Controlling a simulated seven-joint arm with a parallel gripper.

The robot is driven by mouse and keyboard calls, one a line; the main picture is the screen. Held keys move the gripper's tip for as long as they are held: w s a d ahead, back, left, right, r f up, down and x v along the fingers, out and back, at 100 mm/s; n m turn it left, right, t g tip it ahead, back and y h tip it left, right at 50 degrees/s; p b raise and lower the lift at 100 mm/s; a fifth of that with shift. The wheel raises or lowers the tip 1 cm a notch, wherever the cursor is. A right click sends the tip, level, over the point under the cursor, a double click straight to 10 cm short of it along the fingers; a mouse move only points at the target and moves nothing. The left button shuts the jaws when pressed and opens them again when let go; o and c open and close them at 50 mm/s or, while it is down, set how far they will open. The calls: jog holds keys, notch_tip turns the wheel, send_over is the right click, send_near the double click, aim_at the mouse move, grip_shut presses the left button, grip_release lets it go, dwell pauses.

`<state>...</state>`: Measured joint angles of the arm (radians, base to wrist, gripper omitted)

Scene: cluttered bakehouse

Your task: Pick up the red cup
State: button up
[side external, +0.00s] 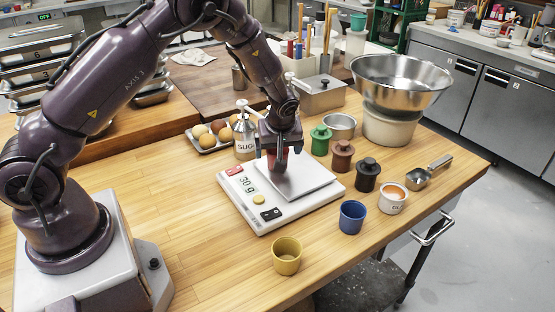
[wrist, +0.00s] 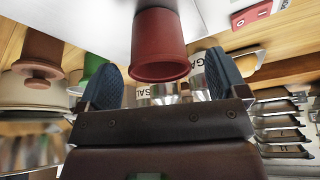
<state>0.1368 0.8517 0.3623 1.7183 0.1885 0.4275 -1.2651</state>
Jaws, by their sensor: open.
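The red cup (side external: 283,154) stands upright on the metal plate of the white scale (side external: 262,215), partly hidden behind my fingers in the side view. In the wrist view the red cup (wrist: 160,42) hangs from the top because that picture is upside down, with its rim towards me. My gripper (side external: 279,148) points down at the cup. In the wrist view my gripper (wrist: 163,80) is open, with one blue-grey finger on each side of the rim and gaps between. The cup is not gripped.
Green (side external: 320,140), brown (side external: 342,156) and black (side external: 367,175) lidded pots stand right of the scale. A blue cup (side external: 353,217) and a yellow cup (side external: 287,256) stand nearer the front. A sugar dispenser (side external: 245,138) and egg tray (side external: 208,146) are behind left. The front-left bench is clear.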

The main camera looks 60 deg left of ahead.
jog(key=c, duration=1.1)
jog(key=shift+r, duration=0.1)
